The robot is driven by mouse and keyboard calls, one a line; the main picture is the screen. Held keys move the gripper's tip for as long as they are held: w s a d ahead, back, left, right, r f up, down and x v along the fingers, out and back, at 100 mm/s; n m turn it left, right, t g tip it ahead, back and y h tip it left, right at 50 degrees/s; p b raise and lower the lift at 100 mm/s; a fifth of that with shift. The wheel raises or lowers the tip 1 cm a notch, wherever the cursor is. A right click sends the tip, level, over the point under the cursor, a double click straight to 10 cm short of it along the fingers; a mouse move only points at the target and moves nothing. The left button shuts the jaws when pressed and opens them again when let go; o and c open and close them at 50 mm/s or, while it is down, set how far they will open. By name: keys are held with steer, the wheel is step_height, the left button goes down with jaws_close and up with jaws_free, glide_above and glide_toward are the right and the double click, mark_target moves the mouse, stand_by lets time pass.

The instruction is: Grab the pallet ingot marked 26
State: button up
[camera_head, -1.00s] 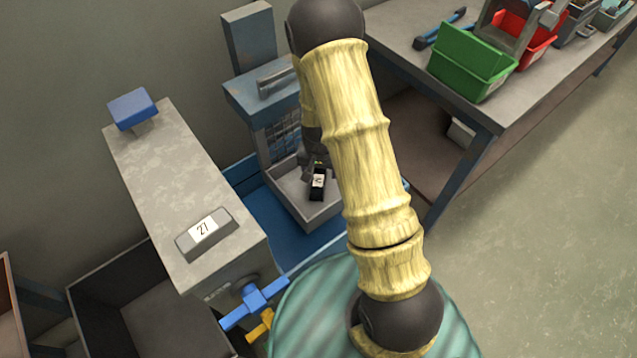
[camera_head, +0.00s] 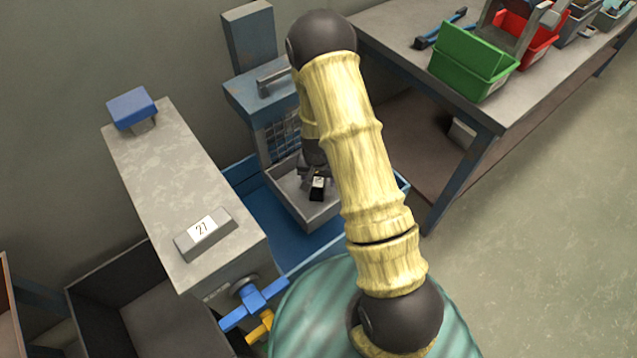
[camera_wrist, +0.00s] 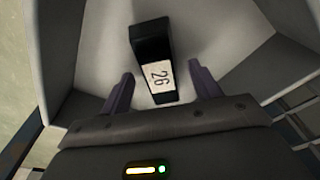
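The ingot marked 26 (camera_wrist: 152,45) is a black block with a white label, lying in a grey tray (camera_wrist: 88,55). In the head view the ingot (camera_head: 317,188) shows small beside my arm, in the same tray (camera_head: 292,205). My gripper (camera_wrist: 162,84) is open in the wrist view, one finger on each side of the ingot's labelled end. The fingers stand apart from the block, and the gap between them is wider than it. In the head view my gripper is largely hidden behind my arm.
A grey ingot marked 27 (camera_head: 204,234) lies on a concrete-topped block (camera_head: 165,165) at left. Blue valve handles (camera_head: 254,303) stick out below it. A workbench (camera_head: 400,45) with a green bin (camera_head: 472,62) and a red bin (camera_head: 522,38) stands at upper right. Floor at right is clear.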

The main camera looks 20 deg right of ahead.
mark_target(319, 181)
jaws_close()
steer(key=shift+w+r, duration=0.15)
steer(key=shift+r, duration=0.3)
step_height(319, 181, up, 9)
steer(key=p, duration=0.1)
stand_by(0.5)
